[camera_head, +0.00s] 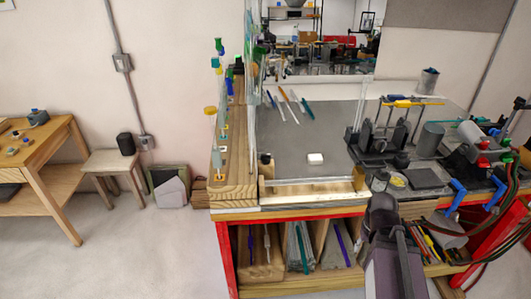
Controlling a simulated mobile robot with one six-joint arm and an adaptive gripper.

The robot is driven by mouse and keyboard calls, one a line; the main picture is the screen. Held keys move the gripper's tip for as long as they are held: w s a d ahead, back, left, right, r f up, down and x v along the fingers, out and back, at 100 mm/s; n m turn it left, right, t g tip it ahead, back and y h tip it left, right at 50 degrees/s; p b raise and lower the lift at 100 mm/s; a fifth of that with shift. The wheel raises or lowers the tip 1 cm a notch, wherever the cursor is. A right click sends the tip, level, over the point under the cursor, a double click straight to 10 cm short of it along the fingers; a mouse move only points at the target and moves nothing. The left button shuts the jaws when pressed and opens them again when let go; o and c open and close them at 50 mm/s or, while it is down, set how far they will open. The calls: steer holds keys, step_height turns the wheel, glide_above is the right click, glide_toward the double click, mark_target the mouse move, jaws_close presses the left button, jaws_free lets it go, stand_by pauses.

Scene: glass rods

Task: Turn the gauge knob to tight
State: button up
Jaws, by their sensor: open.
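No part in view is clearly marked as the gauge knob, and no tight mark is readable. A small dark knob-like piece (265,158) sits at the front left of the grey bench top (335,130). Red and green knobs (482,161) show on the equipment at the right; I cannot tell whether any of these is the gauge knob. My arm rises from the bottom edge and hides part of the bench front.
A yellow-topped stand (412,103), a grey cylinder (431,138) and hoses crowd the right. The middle of the bench is mostly clear.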

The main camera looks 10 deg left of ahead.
step_height(320, 180, up, 3)
steer(key=shift+f+p, duration=0.1)
steer(key=shift+p, duration=0.9)
